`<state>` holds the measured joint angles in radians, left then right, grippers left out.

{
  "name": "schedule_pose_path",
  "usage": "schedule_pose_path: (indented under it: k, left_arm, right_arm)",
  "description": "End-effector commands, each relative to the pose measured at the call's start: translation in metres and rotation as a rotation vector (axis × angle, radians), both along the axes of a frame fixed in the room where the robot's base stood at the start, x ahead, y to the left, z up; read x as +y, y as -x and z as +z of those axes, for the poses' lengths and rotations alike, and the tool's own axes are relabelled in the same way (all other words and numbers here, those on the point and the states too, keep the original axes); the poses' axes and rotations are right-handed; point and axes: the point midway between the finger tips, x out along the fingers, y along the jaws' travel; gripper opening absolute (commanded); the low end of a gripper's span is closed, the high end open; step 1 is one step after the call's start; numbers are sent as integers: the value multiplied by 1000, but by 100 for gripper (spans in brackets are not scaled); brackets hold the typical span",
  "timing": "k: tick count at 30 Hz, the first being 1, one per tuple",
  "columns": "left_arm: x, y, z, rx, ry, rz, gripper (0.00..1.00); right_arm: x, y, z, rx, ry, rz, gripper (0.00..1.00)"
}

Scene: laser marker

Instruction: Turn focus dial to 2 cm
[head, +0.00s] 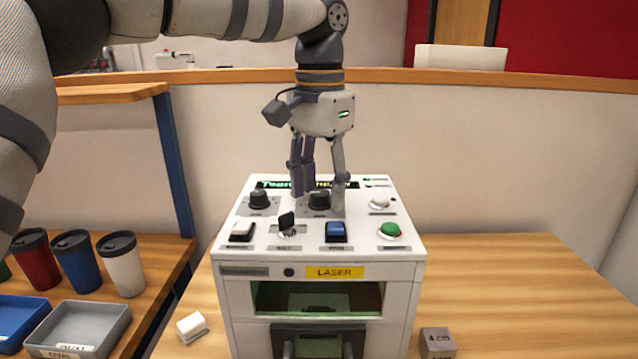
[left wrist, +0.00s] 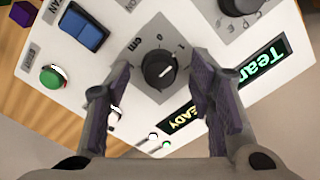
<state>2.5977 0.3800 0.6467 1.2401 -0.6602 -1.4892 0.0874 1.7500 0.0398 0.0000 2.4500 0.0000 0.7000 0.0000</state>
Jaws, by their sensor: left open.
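The laser marker (head: 238,260) is a white box with a sloped control panel on the wooden table. The black round focus dial (head: 319,198) is at the back middle of that panel. In the left wrist view the dial (left wrist: 159,71) shows a white pointer line and a grey scale marked "cm"; its small digits are hard to read. My left gripper (head: 318,203) points down over the panel, open, with one finger on each side of the dial. In the left wrist view the left gripper (left wrist: 160,78) shows gaps between both fingers and the dial. My right gripper is out of view.
Another black knob (head: 259,198) is left of the dial. A key switch (head: 287,223), blue rocker switch (head: 336,231) and green button (head: 390,230) sit in front. A lit display (left wrist: 265,64) lies behind the dial. Cups and trays stand left; the table right is mostly clear.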

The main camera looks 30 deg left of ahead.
Motion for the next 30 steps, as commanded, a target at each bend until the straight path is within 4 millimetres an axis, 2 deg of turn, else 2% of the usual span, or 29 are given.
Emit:
schedule_pose_path:
  k: [4,5,9,11,20,30]
  left_arm:
    - [0,0,0,1,0,0,49]
    - [0,0,0,1,0,0,45]
    - [0,0,0,1,0,0,13]
    - [0,0,0,1,0,0,0]
    - [0,0,1,1,-1,-24,0]
    - [0,0,1,2,-2,-234,0]
  right_arm:
    - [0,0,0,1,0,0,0]
    - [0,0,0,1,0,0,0]
    - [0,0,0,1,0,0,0]
    - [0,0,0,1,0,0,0]
    - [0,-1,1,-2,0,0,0]
    - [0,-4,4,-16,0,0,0]
